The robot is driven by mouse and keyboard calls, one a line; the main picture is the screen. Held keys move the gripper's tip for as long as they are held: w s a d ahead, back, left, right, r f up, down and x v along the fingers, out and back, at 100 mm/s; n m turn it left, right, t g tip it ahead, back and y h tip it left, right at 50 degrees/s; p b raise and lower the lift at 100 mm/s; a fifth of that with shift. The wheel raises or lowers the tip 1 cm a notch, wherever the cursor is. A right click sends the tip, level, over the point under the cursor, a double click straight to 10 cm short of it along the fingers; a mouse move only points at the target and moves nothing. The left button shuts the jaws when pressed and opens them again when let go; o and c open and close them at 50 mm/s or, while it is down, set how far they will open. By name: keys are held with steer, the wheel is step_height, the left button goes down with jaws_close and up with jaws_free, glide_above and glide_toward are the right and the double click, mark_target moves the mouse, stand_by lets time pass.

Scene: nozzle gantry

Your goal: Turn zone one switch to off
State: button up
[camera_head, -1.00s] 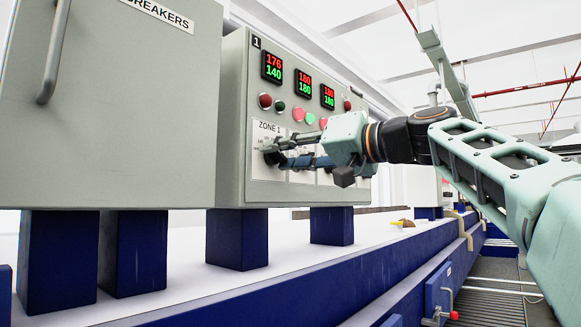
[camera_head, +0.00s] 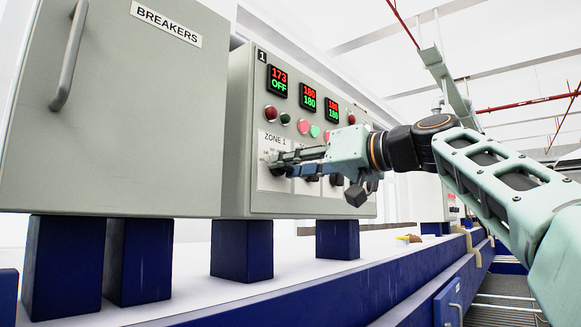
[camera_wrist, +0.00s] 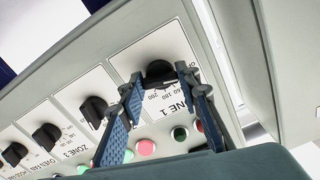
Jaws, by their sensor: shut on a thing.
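The zone one switch is a black round knob on a white plate labelled ZONE 1 (camera_head: 266,182), at the left of the grey control panel. In the wrist view the knob (camera_wrist: 158,69) sits between my blue-padded fingers. My gripper (camera_head: 277,163) is shut on this knob, and it also shows in the wrist view (camera_wrist: 159,76). In the head view the fingers hide most of the knob, and its pointer mark cannot be made out. The display (camera_head: 279,81) above reads 173 in red and OFF in green.
A grey BREAKERS cabinet (camera_head: 120,130) with a handle stands close on the left. Other black knobs (camera_wrist: 93,111) sit along the panel beside zone one. Red and green lamps (camera_head: 285,119) lie just above. Blue posts (camera_head: 243,250) support the panel.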

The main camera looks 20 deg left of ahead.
steer(key=o, duration=1.2)
steer(key=shift+c, duration=0.2)
steer(key=shift+d, duration=0.1)
steer(key=v, duration=1.1)
steer(key=shift+s+d, duration=0.2)
steer(key=shift+d, duration=0.15)
